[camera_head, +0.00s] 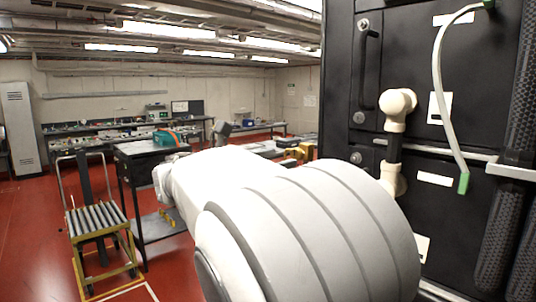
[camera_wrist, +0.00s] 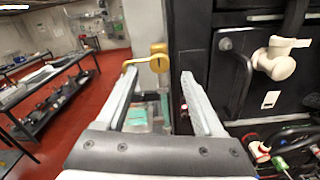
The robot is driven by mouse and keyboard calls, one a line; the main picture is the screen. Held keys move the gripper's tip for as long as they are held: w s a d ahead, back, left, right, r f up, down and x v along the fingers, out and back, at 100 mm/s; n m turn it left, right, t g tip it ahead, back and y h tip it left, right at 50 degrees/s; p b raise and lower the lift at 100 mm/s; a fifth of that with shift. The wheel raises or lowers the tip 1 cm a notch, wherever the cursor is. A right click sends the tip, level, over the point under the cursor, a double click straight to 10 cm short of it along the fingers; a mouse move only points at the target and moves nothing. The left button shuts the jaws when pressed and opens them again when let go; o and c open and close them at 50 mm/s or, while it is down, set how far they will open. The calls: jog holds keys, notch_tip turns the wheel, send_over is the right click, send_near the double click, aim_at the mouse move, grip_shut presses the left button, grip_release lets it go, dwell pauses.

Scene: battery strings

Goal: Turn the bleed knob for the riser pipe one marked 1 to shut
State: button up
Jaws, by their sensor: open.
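My gripper (camera_wrist: 159,73) is open, its two fingers wide apart and nothing held between them. A yellow round fitting with a short arm to its left (camera_wrist: 159,61) shows just beyond the fingertips in the wrist view, in line with the gap and nearer the left finger. I cannot tell whether a finger touches it, or whether it is the bleed knob. A white valve-like fitting (camera_wrist: 278,58) with a lever stands to the right on the black cabinet. No mark 1 is readable. In the head view my arm hides most of this area; yellow parts (camera_head: 301,151) show just above it.
A tall black cabinet (camera_head: 343,70) with white pipe fittings (camera_head: 397,104) and a pale hose (camera_head: 438,70) stands close on the right. A roller cart (camera_head: 97,218) and a dark bench (camera_head: 150,148) stand at left. Red floor (camera_head: 38,235) is open there.

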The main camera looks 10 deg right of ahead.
aim_at(295, 154)
jog(key=shift+x, duration=2.35)
grip_shut()
